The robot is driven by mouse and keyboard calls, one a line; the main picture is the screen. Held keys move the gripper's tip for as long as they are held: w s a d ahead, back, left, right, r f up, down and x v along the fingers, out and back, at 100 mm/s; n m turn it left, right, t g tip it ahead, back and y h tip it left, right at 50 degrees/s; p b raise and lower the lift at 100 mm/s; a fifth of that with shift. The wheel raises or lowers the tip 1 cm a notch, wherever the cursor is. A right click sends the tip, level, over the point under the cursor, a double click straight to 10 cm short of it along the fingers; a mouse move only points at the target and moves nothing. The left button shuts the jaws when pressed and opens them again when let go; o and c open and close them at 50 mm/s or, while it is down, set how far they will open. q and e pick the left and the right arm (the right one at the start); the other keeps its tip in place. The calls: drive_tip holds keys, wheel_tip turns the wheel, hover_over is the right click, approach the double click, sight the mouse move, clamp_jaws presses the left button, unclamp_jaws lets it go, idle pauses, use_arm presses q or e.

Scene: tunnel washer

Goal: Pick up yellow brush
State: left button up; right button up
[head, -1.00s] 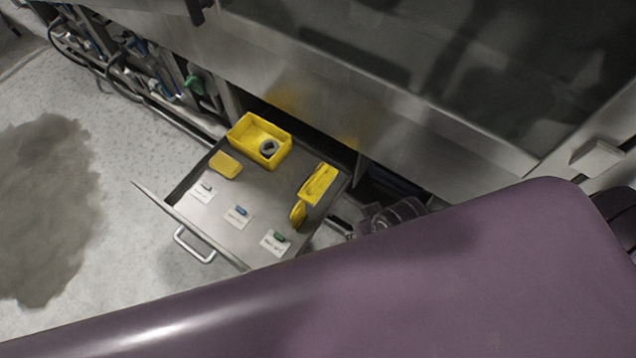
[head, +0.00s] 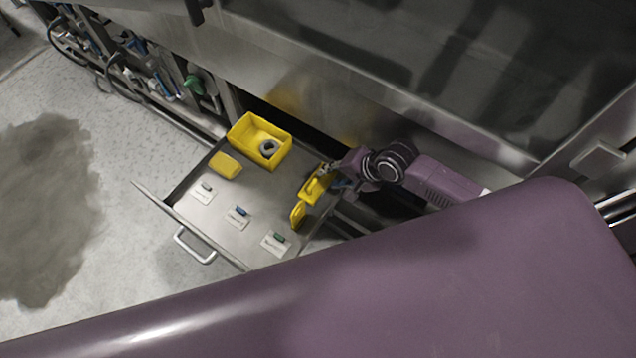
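An open metal drawer (head: 200,219) holds several yellow things. At its right side lies a long yellow piece (head: 310,193) with a raised part on top, and a flat yellow piece (head: 298,214) stands at its near end. One of these looks like the yellow brush, but they are too small to tell which. My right gripper (head: 331,177) is at the drawer's right edge, over or beside the far end of the long yellow piece. Its fingertips are too small to show whether they are open or touching. My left gripper is not in view.
Several labelled cards lie in front. The steel machine front rises behind. My purple body hides the lower right.

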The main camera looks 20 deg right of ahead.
sight(317, 180)
drive_tip(key=shift+b+x, duration=0.5)
drive_tip(key=shift+x, duration=3.45)
drive_tip(key=shift+a+r, duration=0.15)
drive_tip(key=shift+c, duration=0.7)
clamp_jaws()
